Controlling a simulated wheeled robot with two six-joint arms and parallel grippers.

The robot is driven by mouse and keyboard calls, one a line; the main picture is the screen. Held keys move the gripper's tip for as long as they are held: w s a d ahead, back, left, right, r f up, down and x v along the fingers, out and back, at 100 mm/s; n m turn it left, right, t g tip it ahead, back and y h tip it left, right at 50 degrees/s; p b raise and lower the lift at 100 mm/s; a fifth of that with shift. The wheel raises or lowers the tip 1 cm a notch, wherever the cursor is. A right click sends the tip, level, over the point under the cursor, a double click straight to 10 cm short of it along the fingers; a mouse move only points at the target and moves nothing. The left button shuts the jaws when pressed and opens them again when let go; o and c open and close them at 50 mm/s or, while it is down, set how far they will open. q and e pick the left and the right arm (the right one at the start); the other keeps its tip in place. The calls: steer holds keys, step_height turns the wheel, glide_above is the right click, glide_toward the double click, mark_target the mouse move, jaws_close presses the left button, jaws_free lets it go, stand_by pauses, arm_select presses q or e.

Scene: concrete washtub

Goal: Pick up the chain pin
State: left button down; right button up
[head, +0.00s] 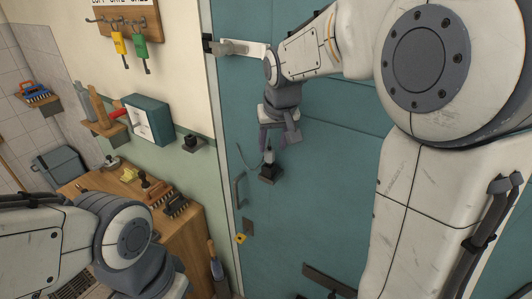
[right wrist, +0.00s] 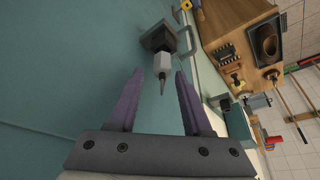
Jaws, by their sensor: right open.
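The chain pin (head: 269,156) is a small pale piece with a thin dark tip. It stands in a black block (head: 270,174) on the teal door. In the right wrist view the pin (right wrist: 162,66) points toward me from its block (right wrist: 157,38). My right gripper (head: 270,147) is open with purple fingers, just above the pin in the head view. In the right wrist view its fingertips (right wrist: 157,74) lie to either side of the pin's tip, with clear gaps. I cannot tell the exact depth. My left arm shows at lower left, but its gripper is out of view.
The teal door (head: 330,200) has a grey handle (head: 239,188) left of the pin. A wooden bench (head: 190,230) with brushes stands at left. Above it a wall box (head: 148,119) and a key rack (head: 126,20) with yellow and green tags hang on the wall.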

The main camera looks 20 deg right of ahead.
mark_target(270, 151)
steer(key=p+x, duration=0.1)
steer(key=x, duration=0.1)
steer(key=p+x, duration=0.1)
steer(key=x, duration=0.2)
steer(key=shift+s+a, duration=0.15)
steer(key=shift+a, duration=0.1)
steer(key=shift+f, duration=0.25)
jaws_close()
